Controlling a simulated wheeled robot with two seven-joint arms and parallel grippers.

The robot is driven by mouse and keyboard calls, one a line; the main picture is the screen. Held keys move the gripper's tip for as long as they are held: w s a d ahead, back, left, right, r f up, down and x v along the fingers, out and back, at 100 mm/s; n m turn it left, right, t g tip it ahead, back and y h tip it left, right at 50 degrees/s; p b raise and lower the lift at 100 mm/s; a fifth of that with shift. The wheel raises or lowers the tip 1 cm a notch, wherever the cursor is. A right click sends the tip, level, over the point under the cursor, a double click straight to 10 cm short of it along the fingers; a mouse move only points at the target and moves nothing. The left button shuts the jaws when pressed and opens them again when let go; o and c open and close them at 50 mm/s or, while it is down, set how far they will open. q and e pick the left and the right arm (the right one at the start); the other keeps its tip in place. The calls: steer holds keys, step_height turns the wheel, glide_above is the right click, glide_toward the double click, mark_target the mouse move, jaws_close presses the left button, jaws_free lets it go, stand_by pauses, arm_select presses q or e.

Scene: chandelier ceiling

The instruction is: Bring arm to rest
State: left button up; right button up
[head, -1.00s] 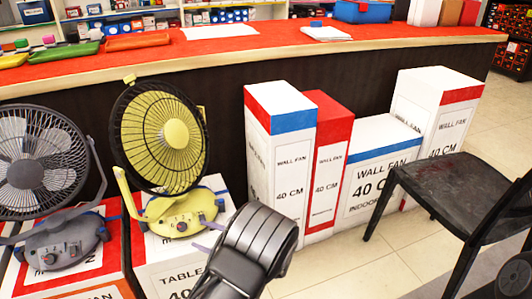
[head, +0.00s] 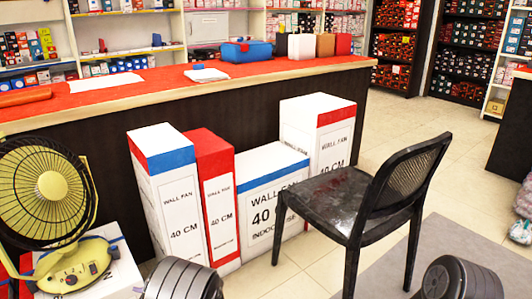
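A dark rounded link of my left arm (head: 183,281) shows at the bottom edge, left of centre, in front of the fan boxes. A similar dark link of my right arm (head: 460,279) shows at the bottom right, beside the chair. Neither gripper can be made out, so what they hold is hidden.
A yellow fan (head: 58,215) stands on a box at the left. Several wall fan boxes (head: 178,215) stand against the red-topped counter (head: 130,88). A black chair (head: 350,205) stands right of centre. Tiled floor (head: 470,185) is open at the right.

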arm_select(q)
steer(key=s+d+f+m+t+h, duration=0.1)
steer(key=s+d+f+m+h, duration=0.3)
steer(key=f, duration=0.4)
steer(key=s+d+f+m+t+h, duration=0.1)
steer(key=d+f+m+h, duration=0.3)
steer(key=f, duration=0.4)
steer(key=s+d+f+m+g+h, duration=0.2)
steer(key=s+d+m+h, duration=0.3)
steer(key=s+d, duration=0.4)
steer(key=s+d+f+m+g+h, duration=0.25)
steer(key=s+d+m+h, duration=0.25)
steer(key=s+d, duration=0.45)
steer(key=s+r+p, duration=0.2)
steer(key=r+p, duration=1.6)
steer(key=r, duration=0.1)
steer(key=s+d+r+g+p, duration=0.1)
steer(key=r+p, duration=1.7)
steer(key=r, duration=0.1)
steer(key=shift+s+h, duration=0.3)
steer(key=shift+s, duration=0.1)
arm_select(e)
steer(key=s+a+r, duration=0.1)
steer(key=r, duration=1.7)
steer(key=s+a+r, duration=0.1)
steer(key=s+r, duration=0.1)
steer(key=r, duration=1.7)
steer(key=shift+n+g+y, duration=0.3)
steer(key=shift+g, duration=0.1)
